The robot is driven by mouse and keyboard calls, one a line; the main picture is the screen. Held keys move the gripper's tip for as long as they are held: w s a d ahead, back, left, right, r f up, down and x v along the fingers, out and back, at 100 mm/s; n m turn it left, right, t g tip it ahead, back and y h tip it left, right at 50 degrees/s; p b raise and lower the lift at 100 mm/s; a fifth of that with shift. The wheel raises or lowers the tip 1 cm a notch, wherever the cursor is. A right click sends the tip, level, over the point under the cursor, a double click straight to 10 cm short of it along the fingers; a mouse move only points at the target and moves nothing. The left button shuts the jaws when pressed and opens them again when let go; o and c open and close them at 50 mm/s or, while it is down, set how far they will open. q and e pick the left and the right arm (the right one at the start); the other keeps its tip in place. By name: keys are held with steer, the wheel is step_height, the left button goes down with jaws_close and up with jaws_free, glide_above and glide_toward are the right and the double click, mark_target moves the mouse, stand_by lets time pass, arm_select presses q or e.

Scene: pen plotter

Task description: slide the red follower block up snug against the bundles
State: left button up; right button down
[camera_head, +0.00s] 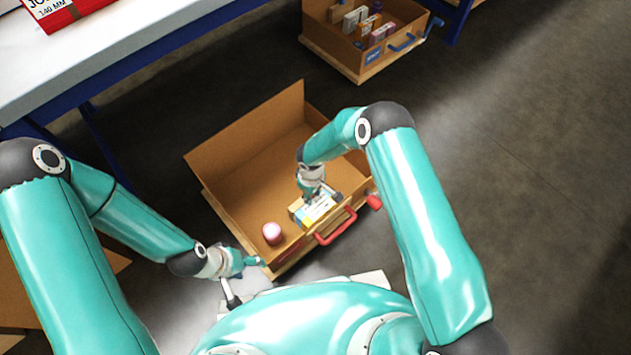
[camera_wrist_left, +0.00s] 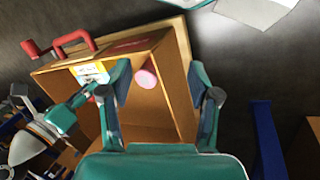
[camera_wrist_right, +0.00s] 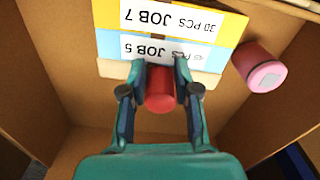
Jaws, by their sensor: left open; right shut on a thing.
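My right gripper (camera_wrist_right: 160,88) is inside the cardboard drawer and shut on a red round-ended piece (camera_wrist_right: 160,92), which looks like the red follower block. It stands right by a cream strip (camera_wrist_right: 205,78) along the edge of the blue JOB 5 bundle (camera_wrist_right: 120,46). The yellow JOB 7 bundle (camera_wrist_right: 185,15) lies beyond the blue one. In the head view the bundles (camera_head: 312,212) sit by the front wall, and my right gripper (camera_head: 312,200) partly hides them. I cannot tell whether any gap remains. My left gripper (camera_head: 255,262) is open and empty near the drawer's left front corner.
A pink cylinder (camera_head: 272,233) stands in the drawer (camera_head: 245,150) beside the bundles. The drawer front has a red handle (camera_head: 336,227) and a red knob (camera_head: 374,202). Another filled drawer (camera_head: 340,50) stands farther back. A blue-legged table is at left. The drawer's back area is clear.

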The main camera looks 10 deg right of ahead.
steer(key=shift+s+a+f, duration=0.15)
steer(key=shift+s, duration=0.5)
steer(key=c, duration=0.8)
jaws_free()
steer(key=shift+w, duration=0.1)
steer(key=shift+d, duration=0.2)
steer(key=shift+w+r, duration=0.1)
steer(key=shift+r, duration=0.5)
step_height(320, 180, up, 11)
steer(key=shift+f, duration=0.1)
